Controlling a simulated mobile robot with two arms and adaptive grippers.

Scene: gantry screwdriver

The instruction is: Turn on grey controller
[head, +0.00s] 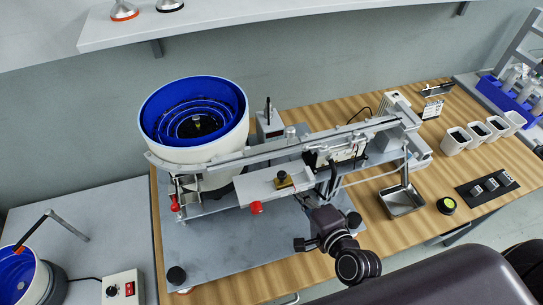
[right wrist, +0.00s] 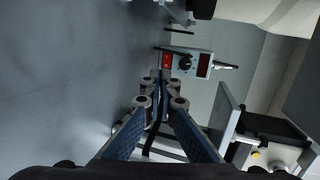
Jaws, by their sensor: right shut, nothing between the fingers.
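The grey controller (head: 269,124) is a small box standing behind the gantry rail, right of the blue bowl, with a black upright piece on top. Its front is mostly hidden in the head view. In the right wrist view the controller (right wrist: 200,56) shows its front turned sideways, with a red switch (right wrist: 167,62), a dark knob (right wrist: 185,63) and a red display (right wrist: 203,66). My right gripper (head: 304,201) is in front of the machine, pointing towards the back. Its fingers (right wrist: 160,78) are shut and empty, appearing just below the switch; the gap is unclear. My left gripper is not in view.
The feeder bowl (head: 155,148), the gantry rail (head: 290,146) and a plate (head: 262,186) crowd the space around the right gripper. A second box with a red switch (head: 122,287) sits at lower left. A metal tray (head: 402,203) and white cups (head: 456,140) stand to the right.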

